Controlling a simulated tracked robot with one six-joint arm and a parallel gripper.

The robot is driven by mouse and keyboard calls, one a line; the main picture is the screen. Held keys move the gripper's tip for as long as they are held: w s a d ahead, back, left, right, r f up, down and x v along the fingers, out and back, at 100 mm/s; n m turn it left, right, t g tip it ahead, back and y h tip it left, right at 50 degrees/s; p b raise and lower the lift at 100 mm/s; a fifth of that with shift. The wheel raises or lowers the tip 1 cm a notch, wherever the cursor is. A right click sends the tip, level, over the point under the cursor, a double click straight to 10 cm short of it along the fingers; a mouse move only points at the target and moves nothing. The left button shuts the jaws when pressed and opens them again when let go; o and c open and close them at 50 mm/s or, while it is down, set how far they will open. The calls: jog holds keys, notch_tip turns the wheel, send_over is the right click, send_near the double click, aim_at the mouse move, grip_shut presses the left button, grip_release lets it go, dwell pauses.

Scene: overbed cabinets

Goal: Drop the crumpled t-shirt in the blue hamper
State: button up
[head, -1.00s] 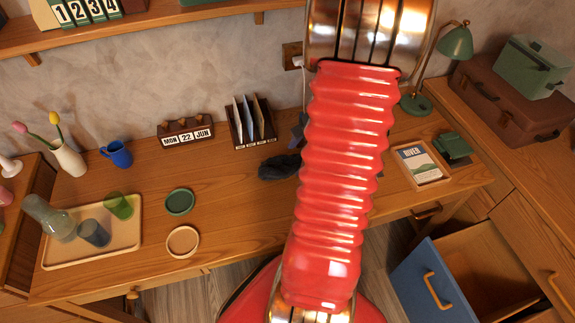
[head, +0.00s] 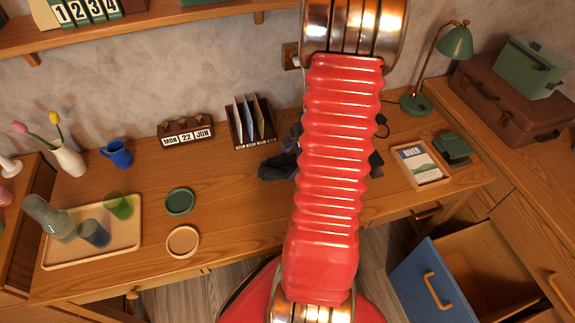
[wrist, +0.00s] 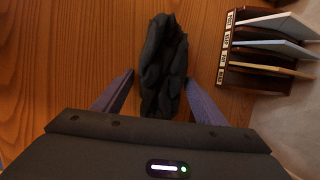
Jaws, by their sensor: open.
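The crumpled t-shirt (head: 278,166) is a dark grey, bunched heap on the wooden desk, partly hidden behind my red arm in the head view. In the wrist view the t-shirt (wrist: 163,62) lies lengthwise ahead of my gripper (wrist: 160,78), its near part between the two purple fingers. The fingers are spread apart, with a gap to the cloth on each side. In the head view my gripper is mostly hidden behind my arm.
A letter rack (head: 250,122) stands close behind the t-shirt, right of it in the wrist view (wrist: 262,47). A tray (head: 128,240) with cups is at left; a framed card (head: 420,165) and green lamp (head: 416,103) are right.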

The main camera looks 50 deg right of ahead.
aim_at(289, 159)
jog(key=shift+c, duration=0.5)
jog(key=c, duration=0.9)
jog(key=shift+r, duration=0.1)
jog(key=shift+r, duration=4.95)
